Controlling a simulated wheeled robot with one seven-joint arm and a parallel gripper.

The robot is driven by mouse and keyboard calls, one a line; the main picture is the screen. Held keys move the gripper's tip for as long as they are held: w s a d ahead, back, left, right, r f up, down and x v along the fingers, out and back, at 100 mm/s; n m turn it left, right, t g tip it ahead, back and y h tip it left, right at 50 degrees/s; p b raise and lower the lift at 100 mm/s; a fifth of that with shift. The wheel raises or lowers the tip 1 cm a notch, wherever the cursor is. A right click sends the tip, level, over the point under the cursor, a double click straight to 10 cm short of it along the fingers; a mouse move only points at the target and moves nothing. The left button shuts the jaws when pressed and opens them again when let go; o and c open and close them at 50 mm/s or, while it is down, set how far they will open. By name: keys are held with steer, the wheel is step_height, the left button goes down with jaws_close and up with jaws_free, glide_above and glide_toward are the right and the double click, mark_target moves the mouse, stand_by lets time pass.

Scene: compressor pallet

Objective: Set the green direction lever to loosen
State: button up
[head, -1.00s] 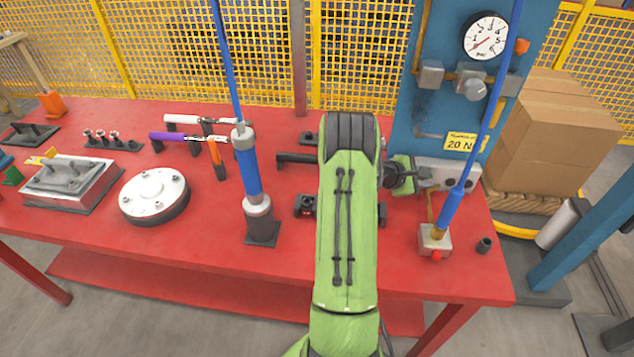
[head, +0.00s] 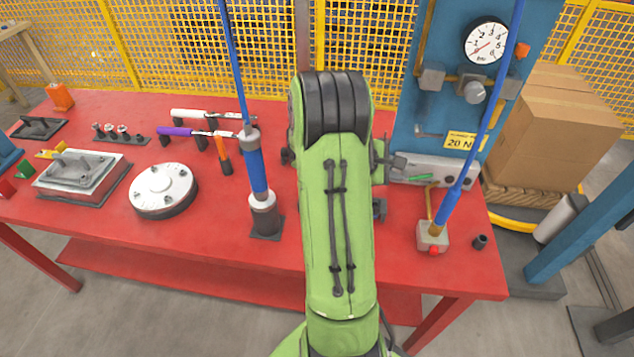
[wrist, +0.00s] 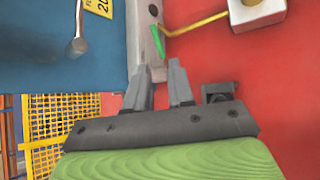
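The green direction lever (head: 418,177) is a thin bar on the front of a pale grey block (head: 450,172) at the foot of the blue panel. In the wrist view the lever (wrist: 158,41) lies just beyond my fingertips, apart from them. My gripper (wrist: 157,68) is open, with a gap between its two grey fingers and nothing held. In the head view my gripper (head: 394,163) shows at the left end of the block, partly hidden by my green arm. The lever's markings cannot be read.
A blue tool hangs by the grey box with a red button (head: 433,238), right of the lever. A pressure gauge (head: 487,42), knob and yellow label are on the blue panel (head: 455,110). A white round flange (head: 163,190) and hand tools lie left on the red table.

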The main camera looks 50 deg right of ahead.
steer(key=w+a+r+m+t+y+b, duration=0.1)
steer(key=w+a+m+t+b, duration=0.1)
steer(key=a, duration=0.7)
steer(key=w+a+r+m+t+y+b, duration=0.1)
steer(key=w+a+m+t+y+b, duration=0.1)
steer(key=w+a, duration=0.5)
steer(key=shift+a+r+t+b, duration=0.25)
steer(key=shift+a+t+b, duration=0.65)
steer(key=shift+t, duration=0.2)
steer(key=shift+w, duration=0.1)
